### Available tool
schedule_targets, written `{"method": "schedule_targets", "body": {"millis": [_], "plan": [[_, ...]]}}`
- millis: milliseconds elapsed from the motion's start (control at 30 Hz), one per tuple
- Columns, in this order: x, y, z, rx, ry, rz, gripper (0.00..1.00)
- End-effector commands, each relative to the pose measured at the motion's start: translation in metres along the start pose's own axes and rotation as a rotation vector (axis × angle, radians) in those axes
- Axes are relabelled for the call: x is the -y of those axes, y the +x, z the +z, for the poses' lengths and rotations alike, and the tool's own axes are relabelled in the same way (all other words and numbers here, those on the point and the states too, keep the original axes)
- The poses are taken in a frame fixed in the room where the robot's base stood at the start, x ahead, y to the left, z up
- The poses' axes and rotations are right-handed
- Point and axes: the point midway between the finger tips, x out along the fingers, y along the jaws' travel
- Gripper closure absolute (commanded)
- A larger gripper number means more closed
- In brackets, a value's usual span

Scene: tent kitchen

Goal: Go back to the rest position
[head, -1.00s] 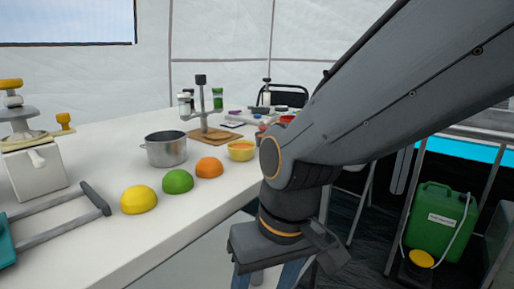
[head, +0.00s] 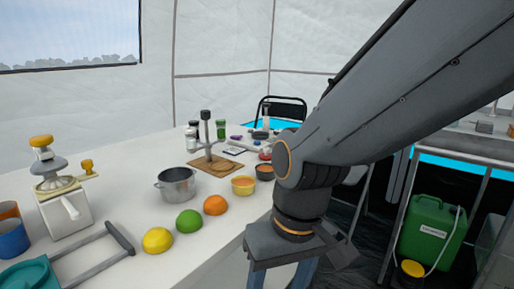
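My gripper (head: 283,285) is at the lower middle of the head view, at the end of my large grey arm. It points down in front of the white table's edge, apart from the objects on the table. Its fingers are cut off by the bottom of the picture, so I cannot tell whether they are open or shut or hold anything. My arm covers part of the table's far right side.
A green canister (head: 432,230) stands at the right.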

Motion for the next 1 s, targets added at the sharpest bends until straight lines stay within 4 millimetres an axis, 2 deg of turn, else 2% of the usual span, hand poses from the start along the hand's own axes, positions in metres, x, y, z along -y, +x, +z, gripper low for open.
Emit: {"method": "schedule_targets", "body": {"millis": [33,100,567,800,1000], "plan": [[-0.005,-0.019,0.003,0.003,0.023,0.007,0.43],[-0.012,-0.033,0.003,0.003,0.048,0.017,0.43],[-0.064,-0.12,0.021,0.019,0.206,0.072,0.43],[-0.091,-0.166,0.038,0.031,0.286,0.095,0.43],[-0.109,-0.196,0.052,0.04,0.342,0.109,0.43]]}}
